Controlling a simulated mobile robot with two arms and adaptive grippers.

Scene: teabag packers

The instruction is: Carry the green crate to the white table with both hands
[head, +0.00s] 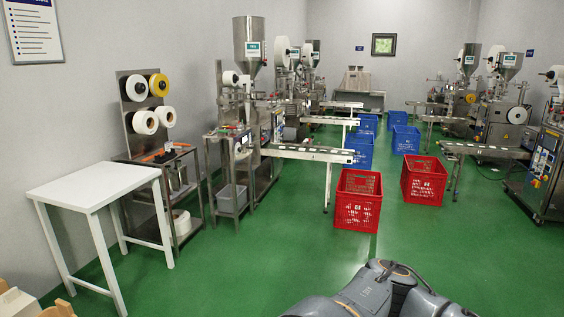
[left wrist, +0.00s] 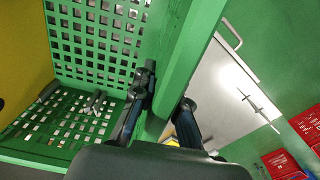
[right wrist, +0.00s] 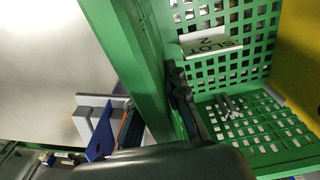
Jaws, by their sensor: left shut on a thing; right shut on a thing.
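The green crate does not show in the head view. Its perforated wall and floor show in the left wrist view (left wrist: 100,38) and in the right wrist view (right wrist: 262,125). My left gripper (left wrist: 166,98) is shut on one rim of the crate, one finger on each side of the wall. My right gripper (right wrist: 160,105) is shut on another rim in the same way. A small grey piece lies near the crate floor. The white table (head: 92,184) stands at the left in the head view, its visible top bare. Neither gripper shows in the head view.
A metal rack with tape rolls (head: 146,122) stands beside the table's far side. Two red crates (head: 358,202) stand on the green floor right of centre, with blue crates (head: 405,138) behind. Open floor (head: 235,262) lies right of the table. A white "SLOT 2" card (right wrist: 211,42) shows by the crate wall.

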